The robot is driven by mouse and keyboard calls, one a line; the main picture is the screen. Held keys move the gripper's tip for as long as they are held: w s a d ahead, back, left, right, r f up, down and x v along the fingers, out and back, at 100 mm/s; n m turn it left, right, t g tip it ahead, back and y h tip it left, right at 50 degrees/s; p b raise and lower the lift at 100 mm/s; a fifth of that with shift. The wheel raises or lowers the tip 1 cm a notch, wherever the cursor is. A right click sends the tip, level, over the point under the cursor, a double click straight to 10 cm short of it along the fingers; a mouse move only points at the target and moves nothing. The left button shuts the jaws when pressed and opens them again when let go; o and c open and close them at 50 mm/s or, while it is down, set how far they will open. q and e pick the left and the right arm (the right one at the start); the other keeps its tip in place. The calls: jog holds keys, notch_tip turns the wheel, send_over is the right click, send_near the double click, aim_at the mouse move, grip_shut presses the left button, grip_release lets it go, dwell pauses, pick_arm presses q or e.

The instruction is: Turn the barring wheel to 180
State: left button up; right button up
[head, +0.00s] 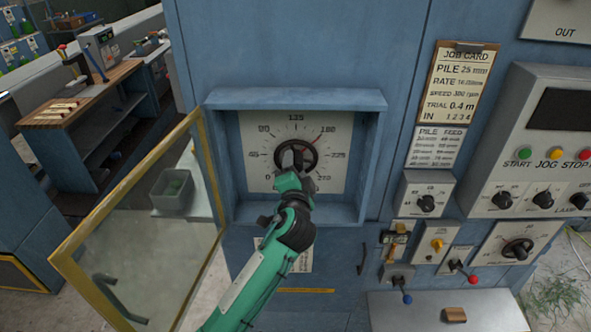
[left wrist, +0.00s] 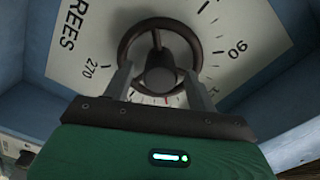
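The dark barring wheel (head: 313,149) sits on a white degree dial (head: 338,172) inside a blue recessed box. The dial's numbers run from 0 at lower left, over the top, to 270 at lower right. A thin red line lies toward 180, at upper right. My left gripper (head: 294,168) is at the wheel's front. In the left wrist view its two fingers (left wrist: 158,80) stand apart at either side of the wheel's hub (left wrist: 160,76), over the sides of the rim (left wrist: 160,23). Contact with the rim is unclear. My right gripper is out of view.
A yellow-framed clear door (head: 82,232) hangs open at the left of the box. Right of it are a job card (head: 462,82), knobs, levers (head: 401,284) and a control panel (head: 530,85). A workbench (head: 85,95) stands at far left.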

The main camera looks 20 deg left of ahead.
pick_arm(q)
jog(key=shift+s, duration=0.1)
jog(key=b+v, duration=0.6)
jog(key=v, duration=0.7)
jog(key=shift+s+d, duration=0.15)
jog(key=shift+s, duration=0.15)
